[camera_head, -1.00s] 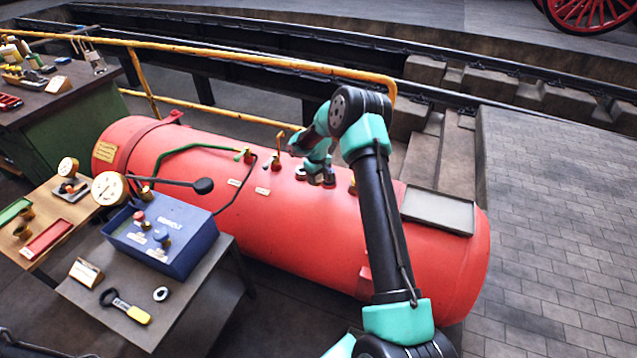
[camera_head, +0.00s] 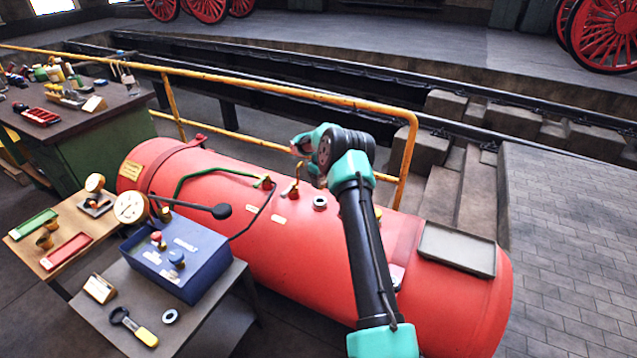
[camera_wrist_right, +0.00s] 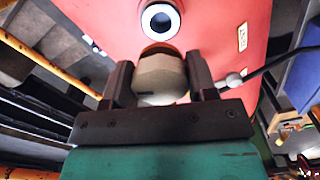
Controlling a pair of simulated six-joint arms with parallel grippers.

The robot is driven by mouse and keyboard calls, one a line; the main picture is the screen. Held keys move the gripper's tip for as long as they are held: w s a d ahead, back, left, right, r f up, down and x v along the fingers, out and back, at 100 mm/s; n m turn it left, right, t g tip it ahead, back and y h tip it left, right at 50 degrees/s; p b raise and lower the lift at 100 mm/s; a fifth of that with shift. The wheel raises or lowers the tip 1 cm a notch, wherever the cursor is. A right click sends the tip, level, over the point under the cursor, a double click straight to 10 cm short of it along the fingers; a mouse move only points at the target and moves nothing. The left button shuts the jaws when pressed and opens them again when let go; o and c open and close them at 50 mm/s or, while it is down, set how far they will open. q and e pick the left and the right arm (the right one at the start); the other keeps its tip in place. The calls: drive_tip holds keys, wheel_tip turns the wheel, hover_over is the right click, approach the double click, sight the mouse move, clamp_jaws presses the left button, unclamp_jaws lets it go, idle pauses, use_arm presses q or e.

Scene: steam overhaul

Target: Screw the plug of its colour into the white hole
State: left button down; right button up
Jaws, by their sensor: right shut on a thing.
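My right gripper (camera_head: 317,176) is raised over the red boiler, partly hidden behind my own arm. In the right wrist view the gripper (camera_wrist_right: 158,80) is shut on a pale, off-white plug (camera_wrist_right: 160,72), with a finger on each side. The white hole (camera_wrist_right: 160,20), a white ring with a dark centre, lies on the boiler beyond the plug, apart from it. In the head view the white hole (camera_head: 320,202) is on top of the boiler, just below the gripper. My left gripper is not in view.
The red boiler (camera_head: 290,265) carries a green pipe, a black-knobbed lever and a grey tray (camera_head: 457,248). A blue box (camera_head: 175,258) with red and blue knobs stands on the grey table (camera_head: 215,320) at left. A yellow railing (camera_head: 290,93) runs behind.

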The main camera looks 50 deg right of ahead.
drive_tip(key=shift+f, duration=2.6)
drive_tip(key=shift+f, duration=1.3)
idle(0.8)
drive_tip(key=o, duration=1.1)
drive_tip(key=shift+c, duration=0.2)
drive_tip(key=shift+c, duration=0.4)
drive_tip(key=shift+c, duration=0.5)
